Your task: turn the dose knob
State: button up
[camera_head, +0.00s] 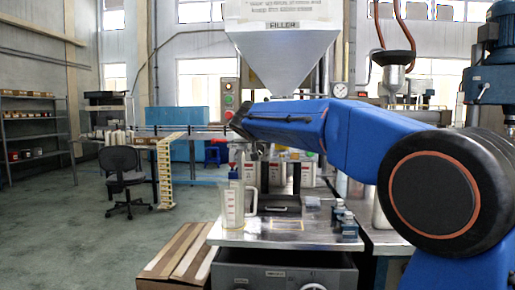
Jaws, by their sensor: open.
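The filling machine has a grey hopper (280,55) marked FILLER above a metal work table (275,238). A pale round part (312,287) is cut off by the bottom edge, on the cabinet front (250,276) beside a small label; it may be the dose knob, but I cannot tell. My blue arm reaches from the right across the machine, below the hopper, and ends in a dark part at the left. I cannot make out gripper fingers there. The arm hides the machine's middle.
A clear measuring jug (233,206) stands on the table's left side. Small dark-capped bottles (346,226) stand at its right. A black chair (122,178) stands further back. The floor at left front is clear.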

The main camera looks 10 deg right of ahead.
aim_at(257, 147)
jog(key=shift+x, duration=1.6)
jog(key=c, duration=1.1)
jog(key=shift+o, duration=0.2)
